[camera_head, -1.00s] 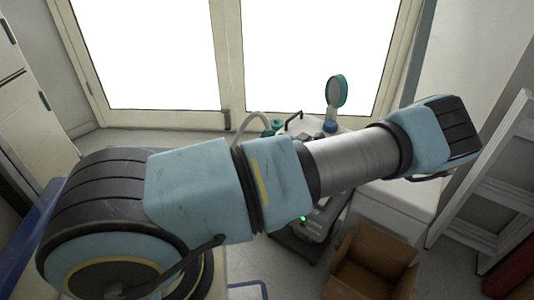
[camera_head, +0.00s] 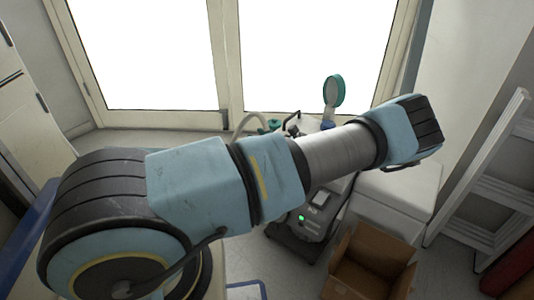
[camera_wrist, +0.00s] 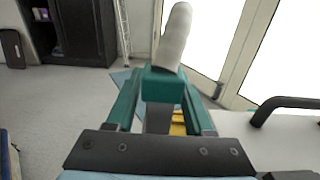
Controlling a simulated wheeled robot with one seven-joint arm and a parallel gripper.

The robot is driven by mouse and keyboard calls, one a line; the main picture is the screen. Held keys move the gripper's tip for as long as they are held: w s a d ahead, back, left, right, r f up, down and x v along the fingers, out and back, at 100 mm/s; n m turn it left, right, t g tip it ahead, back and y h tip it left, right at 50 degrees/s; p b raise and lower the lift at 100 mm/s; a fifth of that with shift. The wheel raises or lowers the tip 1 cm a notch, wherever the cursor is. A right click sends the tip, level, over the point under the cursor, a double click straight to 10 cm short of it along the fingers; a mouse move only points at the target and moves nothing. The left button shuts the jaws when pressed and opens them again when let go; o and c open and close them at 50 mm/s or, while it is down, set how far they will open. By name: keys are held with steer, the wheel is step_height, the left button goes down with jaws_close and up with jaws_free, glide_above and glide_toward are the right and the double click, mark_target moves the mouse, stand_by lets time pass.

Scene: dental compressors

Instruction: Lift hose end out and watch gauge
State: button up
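The gauge (camera_head: 334,92) is a round teal-rimmed dial on a stalk above the compressor (camera_head: 308,215). It is turned partly sideways and I cannot read it. A pale hose (camera_head: 243,122) curves up behind my arm to teal parts near the compressor's top. In the wrist view, my gripper (camera_wrist: 163,88) has its teal fingers closed in around the hose end (camera_wrist: 175,38), a pale grey tube rising from between the fingertips. The lower part of the hose end is hidden. My arm covers much of the compressor in the head view.
A black handle (camera_wrist: 285,106) rises from a white top right of the gripper. An open cardboard box (camera_head: 370,262) stands right of the compressor, beside a white cabinet (camera_head: 400,195). A ladder (camera_head: 485,190) leans at far right. Glazed doors (camera_head: 230,60) stand behind.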

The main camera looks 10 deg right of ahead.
jaws_close()
stand_by(1.1)
